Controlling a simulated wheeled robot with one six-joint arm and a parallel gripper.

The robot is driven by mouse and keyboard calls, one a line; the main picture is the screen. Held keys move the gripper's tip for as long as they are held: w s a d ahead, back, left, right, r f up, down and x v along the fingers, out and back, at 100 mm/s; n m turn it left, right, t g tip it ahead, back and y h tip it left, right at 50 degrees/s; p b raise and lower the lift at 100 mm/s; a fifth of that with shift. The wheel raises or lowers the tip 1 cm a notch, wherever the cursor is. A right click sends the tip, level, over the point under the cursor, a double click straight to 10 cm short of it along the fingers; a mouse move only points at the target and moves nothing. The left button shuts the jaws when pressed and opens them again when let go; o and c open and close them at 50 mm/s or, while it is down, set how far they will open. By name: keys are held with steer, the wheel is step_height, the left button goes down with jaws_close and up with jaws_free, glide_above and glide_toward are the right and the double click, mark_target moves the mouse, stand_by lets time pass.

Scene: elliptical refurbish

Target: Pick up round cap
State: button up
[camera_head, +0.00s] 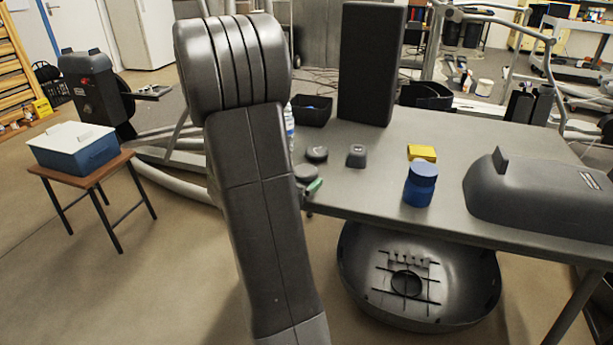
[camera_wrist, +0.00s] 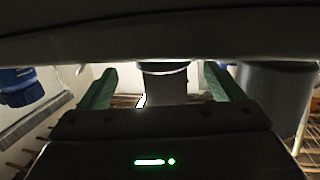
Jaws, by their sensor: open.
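A dark round cap (camera_head: 317,154) lies on the grey table near its left edge, just right of my arm. A second dark rounded shape (camera_head: 305,172) shows closer to the arm; I cannot tell whether it is another cap or part of my gripper. My gripper is mostly hidden behind my arm in the head view, with one green fingertip (camera_head: 315,187) showing by the table's front left edge. In the wrist view my gripper (camera_wrist: 160,88) has its green fingers apart. A grey upright shape (camera_wrist: 166,88) shows between them, apparently beyond; I cannot identify it.
A small grey squarish cap (camera_head: 356,156), a blue jar (camera_head: 420,186), a yellow block (camera_head: 422,152) and a large grey cover (camera_head: 540,195) are on the table. A black bin (camera_head: 312,110) and a tall black panel (camera_head: 370,65) stand behind. A dark shell (camera_head: 420,285) lies below.

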mark_target(309, 166)
steer(key=shift+x, duration=0.75)
steer(key=b+x, duration=0.1)
steer(key=x, duration=0.3)
steer(key=shift+w+a+f+b, duration=0.1)
steer(key=shift+w+f+b, duration=0.05)
steer(key=shift+b, duration=0.2)
steer(key=shift+w+d, duration=0.25)
steer(key=shift+w, duration=0.25)
steer(key=c, duration=1)
